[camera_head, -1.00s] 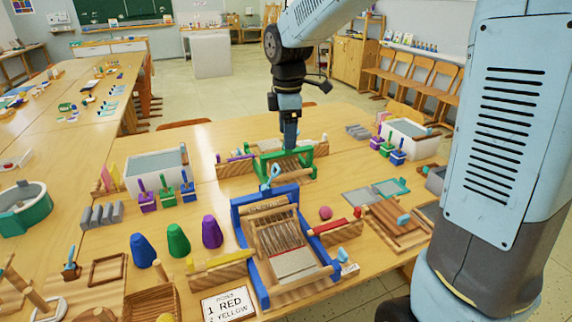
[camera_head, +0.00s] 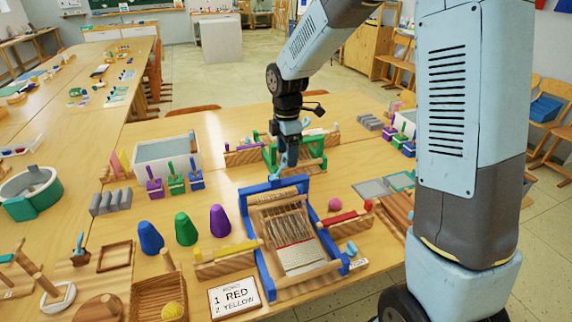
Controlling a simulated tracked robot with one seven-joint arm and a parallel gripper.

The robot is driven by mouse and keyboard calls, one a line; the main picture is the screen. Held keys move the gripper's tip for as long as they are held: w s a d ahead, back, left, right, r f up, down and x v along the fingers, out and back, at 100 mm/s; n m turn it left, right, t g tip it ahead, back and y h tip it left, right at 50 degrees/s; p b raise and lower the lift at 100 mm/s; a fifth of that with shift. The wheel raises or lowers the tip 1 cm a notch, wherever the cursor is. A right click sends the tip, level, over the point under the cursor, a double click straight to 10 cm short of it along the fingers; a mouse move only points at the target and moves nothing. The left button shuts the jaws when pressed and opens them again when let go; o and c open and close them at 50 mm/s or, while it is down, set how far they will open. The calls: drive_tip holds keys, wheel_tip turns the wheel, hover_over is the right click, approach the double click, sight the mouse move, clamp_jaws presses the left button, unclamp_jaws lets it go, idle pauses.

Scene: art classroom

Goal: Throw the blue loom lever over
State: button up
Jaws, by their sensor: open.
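The blue loom (camera_head: 327,245) stands on the near table, with a wooden roller, pale threads and a white and red woven strip. I cannot tell which of the two is the lever to be thrown.
A green loom (camera_head: 270,153) stands close behind my gripper. Blue, green and purple cones (camera_head: 186,229), a yellow shuttle (camera_head: 228,250) and a sign card (camera_head: 235,297) lie left of the blue loom.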

sight(280, 169)
drive_tip(key=shift+f, duration=2.35)
drive_tip(key=shift+c, duration=0.3)
